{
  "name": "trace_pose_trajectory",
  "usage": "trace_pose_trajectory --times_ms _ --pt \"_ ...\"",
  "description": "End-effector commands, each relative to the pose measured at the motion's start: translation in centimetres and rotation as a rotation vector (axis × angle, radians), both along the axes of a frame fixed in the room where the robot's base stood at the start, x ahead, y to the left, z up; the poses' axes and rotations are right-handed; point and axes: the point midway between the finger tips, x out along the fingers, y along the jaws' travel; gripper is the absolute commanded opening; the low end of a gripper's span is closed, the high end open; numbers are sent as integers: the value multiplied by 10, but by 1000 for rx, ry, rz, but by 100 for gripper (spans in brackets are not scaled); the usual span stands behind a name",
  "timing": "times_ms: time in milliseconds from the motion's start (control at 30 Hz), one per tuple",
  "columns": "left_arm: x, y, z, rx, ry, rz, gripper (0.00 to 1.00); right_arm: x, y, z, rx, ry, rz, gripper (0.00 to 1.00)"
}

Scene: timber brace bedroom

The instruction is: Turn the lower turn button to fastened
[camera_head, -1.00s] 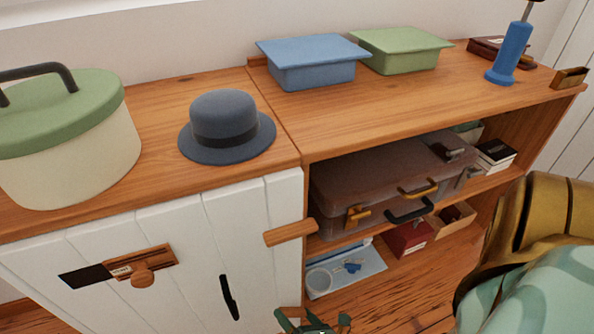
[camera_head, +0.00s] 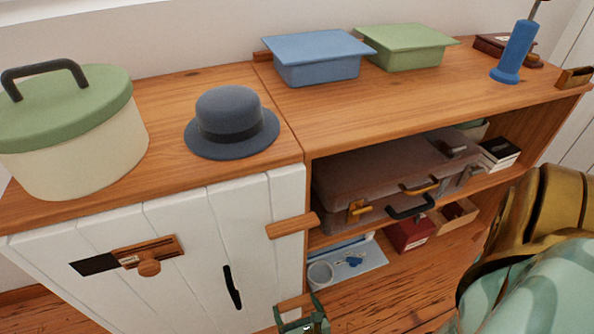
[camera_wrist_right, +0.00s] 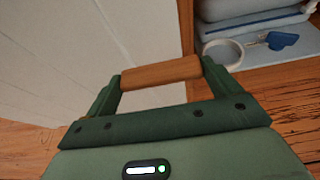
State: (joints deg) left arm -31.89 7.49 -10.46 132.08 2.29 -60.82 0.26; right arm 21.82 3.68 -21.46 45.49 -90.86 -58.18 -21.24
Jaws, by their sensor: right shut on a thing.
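The lower turn button is a small wooden bar (camera_head: 294,303) at the door's right edge, low in the head view. It lies roughly level, about parallel to the upper turn button (camera_head: 292,225), which reaches from the door's edge onto the frame post. My right gripper (camera_head: 300,314) is shut on the lower turn button. In the right wrist view the bar (camera_wrist_right: 160,73) sits lengthwise between the two green fingers (camera_wrist_right: 160,84), one at each end. My left gripper is not in view.
The white plank door (camera_head: 180,255) has a black handle (camera_head: 232,287) and a wooden slide latch (camera_head: 148,254). Open shelves to the right hold a suitcase (camera_head: 375,180) and a blue tray (camera_head: 365,260). A hat (camera_head: 230,122) and a lidded pot (camera_head: 70,150) stand on top.

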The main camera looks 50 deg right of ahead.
Motion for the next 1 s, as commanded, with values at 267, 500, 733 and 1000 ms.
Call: trace_pose_trajectory --times_ms 267,500,733,1000 --pt "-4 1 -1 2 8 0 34 -1 1 -1 -25 18 2 66" --pt "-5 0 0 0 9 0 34 -1 1 -1 -25 18 2 66" --pt "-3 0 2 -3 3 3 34 -1 1 0 -25 16 2 100" --pt "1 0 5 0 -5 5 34 1 -4 4 -25 13 1 100"
